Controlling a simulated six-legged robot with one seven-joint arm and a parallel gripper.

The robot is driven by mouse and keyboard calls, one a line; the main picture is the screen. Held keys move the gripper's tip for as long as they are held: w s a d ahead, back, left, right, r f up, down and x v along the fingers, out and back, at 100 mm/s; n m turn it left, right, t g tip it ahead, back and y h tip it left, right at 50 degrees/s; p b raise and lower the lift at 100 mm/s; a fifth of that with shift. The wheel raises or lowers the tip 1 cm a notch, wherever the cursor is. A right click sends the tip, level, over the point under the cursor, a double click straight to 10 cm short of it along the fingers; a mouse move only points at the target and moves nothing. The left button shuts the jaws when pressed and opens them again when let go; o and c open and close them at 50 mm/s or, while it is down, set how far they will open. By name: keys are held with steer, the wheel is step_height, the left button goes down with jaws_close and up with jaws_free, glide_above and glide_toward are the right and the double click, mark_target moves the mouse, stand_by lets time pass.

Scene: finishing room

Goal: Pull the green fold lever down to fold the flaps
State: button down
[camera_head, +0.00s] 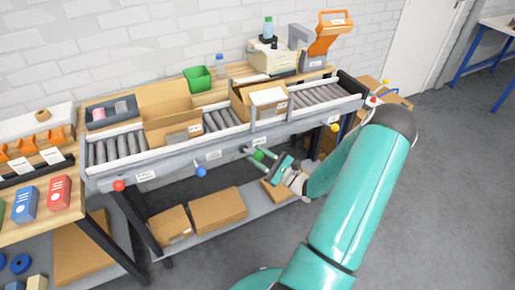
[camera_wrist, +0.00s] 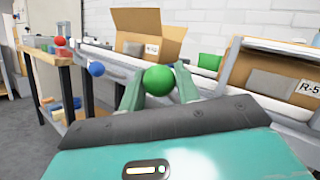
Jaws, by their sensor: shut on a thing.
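The green ball knob of the fold lever (camera_wrist: 159,80) sits between the two fingers of my gripper (camera_wrist: 158,92) in the wrist view. The fingers are shut on it. In the head view the green knob (camera_head: 259,155) shows at the front of the conveyor frame, with my gripper (camera_head: 262,158) around it. The lever's rod is mostly hidden. An open carton (camera_head: 172,118) with flaps standing up is on the rollers at left. A second carton (camera_head: 258,104) is under the frame at the middle, and its flap state is hard to tell.
A blue knob (camera_head: 201,171) and a red knob (camera_head: 119,185) are on the same front rail to the left, a yellow knob (camera_head: 334,127) to the right. Grey floor (camera_head: 440,180) is clear at right.

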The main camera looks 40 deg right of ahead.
steer(key=shift+s+a+f, duration=0.1)
steer(key=shift+s+f, duration=0.1)
steer(key=shift+f, duration=0.3)
steer(key=shift+s+a+f, duration=0.1)
steer(key=shift+s+f, duration=0.05)
steer(key=shift+f, duration=0.35)
steer(key=c, duration=1)
jaws_free()
steer(key=shift+c, duration=0.2)
steer(key=shift+s, duration=0.1)
steer(key=v, duration=1.3)
steer(key=shift+s+f, duration=0.15)
steer(key=shift+s, duration=0.15)
